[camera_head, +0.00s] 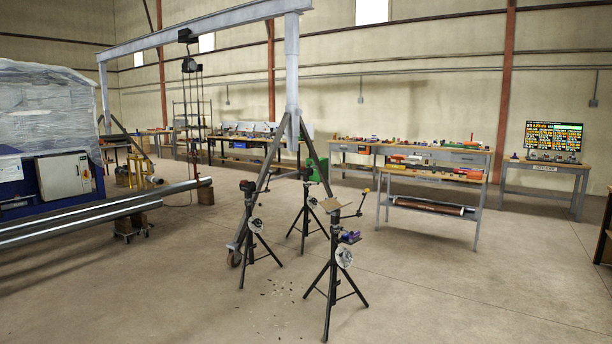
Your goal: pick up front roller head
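Three black tripod pipe stands are on the concrete floor in the middle of the head view. The front stand (333,265) has a tan plate-like piece (332,204) at its top. A small purple part (349,237) sits at its side, above a pale round disc (344,257). The left stand (249,225) has a dark head with some red (247,186). The rear stand (305,212) has a dark top (306,173). I cannot tell which piece is the front roller head. Neither of my grippers shows.
A grey gantry frame (292,75) stands behind the stands, its wheeled foot (234,258) near the left stand. Long metal pipes (100,213) jut in from the left. Workbenches (432,153) line the back. Small debris (278,290) lies on the floor. Floor at right is clear.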

